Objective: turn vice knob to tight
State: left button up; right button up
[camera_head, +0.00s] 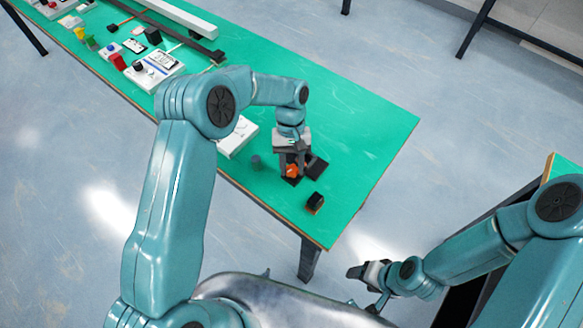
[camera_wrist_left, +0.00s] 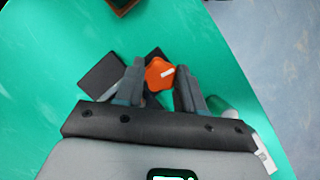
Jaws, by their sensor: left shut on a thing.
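The vice is a small dark block (camera_head: 318,165) on the green table, partly hidden under my left gripper. Its orange knob (camera_head: 292,171) also shows in the left wrist view (camera_wrist_left: 159,74), with a white mark on its top. My left gripper (camera_head: 292,169) points down over the vice. Its two fingers stand on either side of the knob and are shut on it. In the left wrist view, dark vice parts (camera_wrist_left: 102,76) show beside and behind the fingers. My right gripper (camera_head: 368,275) hangs off the table at lower right, and its fingers are too small to judge.
A black block (camera_head: 315,203) with a brownish side sits near the table's front corner. Several small devices and a long white bar (camera_head: 180,15) fill the far left. The table's right part is clear.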

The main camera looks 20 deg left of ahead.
pick_arm(q)
jog(key=m+y+b, duration=0.1)
jog(key=m, duration=0.2)
jog(key=shift+w+m, duration=0.1)
jog(key=shift+m, duration=0.2)
jog(key=shift+d+m+y+b, duration=0.1)
jog(key=shift+m+y+b, duration=0.5)
jog(key=shift+m, duration=0.6)
jog(key=shift+r+m, duration=0.1)
jog(key=shift+m, duration=0.2)
jog(key=o, duration=1)
jog(key=shift+o, duration=0.2)
jog(key=p+v, duration=0.1)
jog(key=v, duration=1.5)
jog(key=shift+d+p, duration=0.25)
jog(key=shift+p, duration=0.15)
jog(key=shift+w, duration=0.15)
